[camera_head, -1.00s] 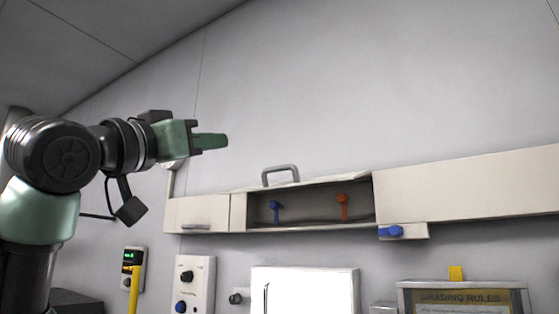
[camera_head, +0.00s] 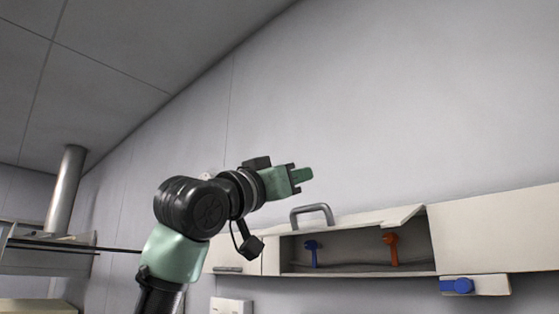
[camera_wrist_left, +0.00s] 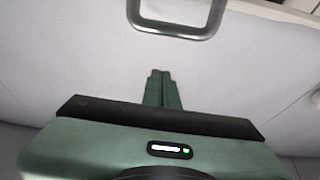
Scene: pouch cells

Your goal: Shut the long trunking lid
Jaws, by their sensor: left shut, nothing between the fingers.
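The long trunking lid (camera_head: 372,219) stands swung up and open above the trunking bay in the head view. Its grey bar handle (camera_head: 312,211) stands up on it near the left end. The open bay (camera_head: 350,266) shows a blue lever (camera_head: 311,250) and an orange lever (camera_head: 391,245) inside. My left gripper (camera_head: 306,174) is shut and empty, just above the handle in the picture. In the left wrist view the shut green fingers (camera_wrist_left: 160,88) point toward the handle (camera_wrist_left: 178,28), with a gap between. My right gripper is not in view.
The closed trunking (camera_head: 500,230) runs on to the right, with a blue knob (camera_head: 457,286) on a block below it. A shelf (camera_head: 45,258) and a vertical pipe (camera_head: 66,190) stand at the left. The wall above the trunking is bare.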

